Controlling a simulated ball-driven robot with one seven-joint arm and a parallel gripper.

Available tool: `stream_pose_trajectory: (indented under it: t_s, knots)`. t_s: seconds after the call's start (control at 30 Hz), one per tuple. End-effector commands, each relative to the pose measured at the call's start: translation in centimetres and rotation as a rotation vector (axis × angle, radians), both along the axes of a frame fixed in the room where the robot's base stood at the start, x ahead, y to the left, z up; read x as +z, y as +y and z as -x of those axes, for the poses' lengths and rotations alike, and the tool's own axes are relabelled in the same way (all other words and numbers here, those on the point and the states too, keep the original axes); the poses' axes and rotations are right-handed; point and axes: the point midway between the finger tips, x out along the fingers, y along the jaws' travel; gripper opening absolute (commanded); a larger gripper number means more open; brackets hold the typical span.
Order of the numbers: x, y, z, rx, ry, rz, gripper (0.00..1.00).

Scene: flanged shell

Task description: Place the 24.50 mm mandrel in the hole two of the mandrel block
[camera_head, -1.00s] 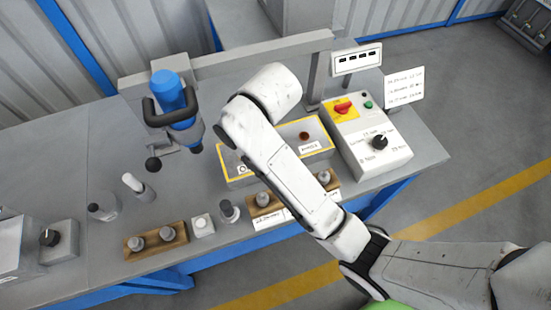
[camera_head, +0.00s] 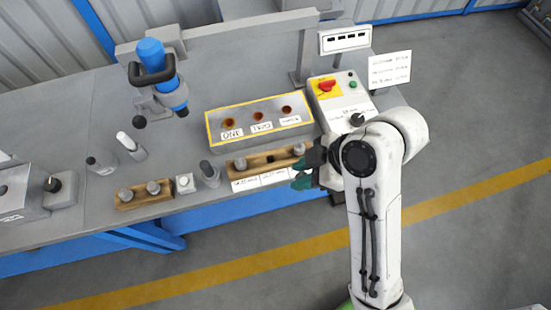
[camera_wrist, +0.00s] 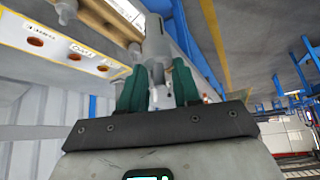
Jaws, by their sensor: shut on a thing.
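My gripper (camera_head: 304,178), with teal fingers, is at the right end of the front wooden rack, in front of the mandrel block. In the wrist view my gripper (camera_wrist: 158,88) is shut on a grey cylindrical mandrel (camera_wrist: 157,42); its size cannot be read. In the head view the held mandrel cannot be made out. The mandrel block (camera_head: 214,120) is grey with a yellow border and three holes. Hole one (camera_head: 229,123) and hole two (camera_head: 258,115) look empty, as does the third. The block shows upside down in the wrist view (camera_wrist: 55,40).
The wooden rack (camera_head: 272,162) holds grey mandrels at both ends, with an empty dark hole between. A second rack (camera_head: 145,199), a white button box (camera_head: 184,183) and upright tools stand left. A control box (camera_head: 340,100) is behind my gripper.

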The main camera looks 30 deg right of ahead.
Motion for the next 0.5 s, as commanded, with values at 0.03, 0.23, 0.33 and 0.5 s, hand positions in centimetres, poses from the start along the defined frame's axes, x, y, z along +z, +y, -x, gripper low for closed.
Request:
stream_pose_trajectory:
  t_s: [0.03,0.23,0.33,0.5]
  knots:
    - [-0.3,-0.1,-0.1,0.004,0.0,0.004,0.0]
    - [-0.9,-0.2,-0.9,0.005,0.002,0.009,0.0]
    - [-1.1,-0.2,-1.4,0.006,0.0,0.008,0.0]
    - [-1.1,0.0,-2.4,0.005,-0.007,0.001,0.0]
